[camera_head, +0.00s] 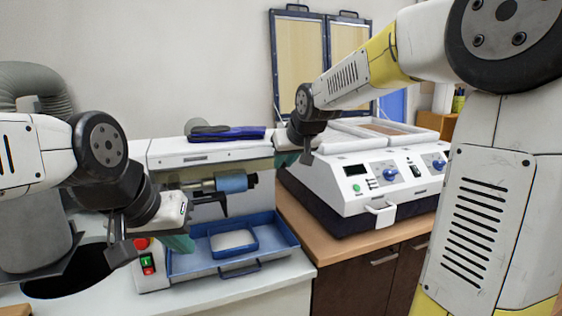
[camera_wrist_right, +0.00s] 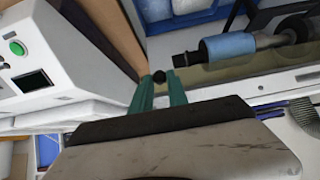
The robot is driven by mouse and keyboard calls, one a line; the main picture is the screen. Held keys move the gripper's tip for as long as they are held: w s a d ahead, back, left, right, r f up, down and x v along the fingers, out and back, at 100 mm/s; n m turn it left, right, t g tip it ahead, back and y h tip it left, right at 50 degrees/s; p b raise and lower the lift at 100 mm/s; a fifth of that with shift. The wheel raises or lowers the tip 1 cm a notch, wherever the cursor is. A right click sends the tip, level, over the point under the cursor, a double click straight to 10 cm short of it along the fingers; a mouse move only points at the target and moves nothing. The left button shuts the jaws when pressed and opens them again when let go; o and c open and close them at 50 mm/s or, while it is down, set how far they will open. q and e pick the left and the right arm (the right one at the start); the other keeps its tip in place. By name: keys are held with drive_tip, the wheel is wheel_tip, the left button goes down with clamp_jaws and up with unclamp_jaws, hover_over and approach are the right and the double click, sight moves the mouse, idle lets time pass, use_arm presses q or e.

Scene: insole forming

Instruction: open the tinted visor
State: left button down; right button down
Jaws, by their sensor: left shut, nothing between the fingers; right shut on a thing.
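The tinted visor (camera_wrist_right: 235,72) shows in the right wrist view as an olive see-through strip between the blue roller and the machine's white housing. In the head view I cannot make it out clearly. My right gripper (camera_wrist_right: 160,84) is shut on a small black knob (camera_wrist_right: 159,76) beside the strip's end. In the head view my right gripper (camera_head: 286,159) is at the right end of the white hood (camera_head: 210,151).
A blue roller (camera_head: 232,181) sits under the hood. A blue tray (camera_head: 278,240) holding a smaller tray stands below it. A red and green switch box (camera_head: 147,264) is at left. A white press (camera_head: 365,180) stands at right. Dark insoles (camera_head: 225,133) lie on the hood.

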drive_tip(key=shift+r+g, duration=0.1)
drive_tip(key=shift+g, duration=0.2)
drive_tip(key=shift+w+r+g+h, duration=0.1)
drive_tip(key=shift+r+g+h, duration=0.2)
drive_tip(key=shift+g, duration=0.7)
drive_tip(key=shift+s+r+g+h, duration=0.1)
drive_tip(key=shift+r+g+h, duration=0.25)
drive_tip(key=shift+g, duration=0.65)
drive_tip(key=shift+w+r+g+h, duration=0.15)
drive_tip(key=shift+g+h, duration=0.3)
drive_tip(key=shift+g, duration=0.55)
drive_tip(key=c, duration=1.3)
unclamp_jaws()
wheel_tip(320, 180, up, 8)
drive_tip(key=s, duration=0.1)
drive_tip(key=shift+s+d, duration=0.15)
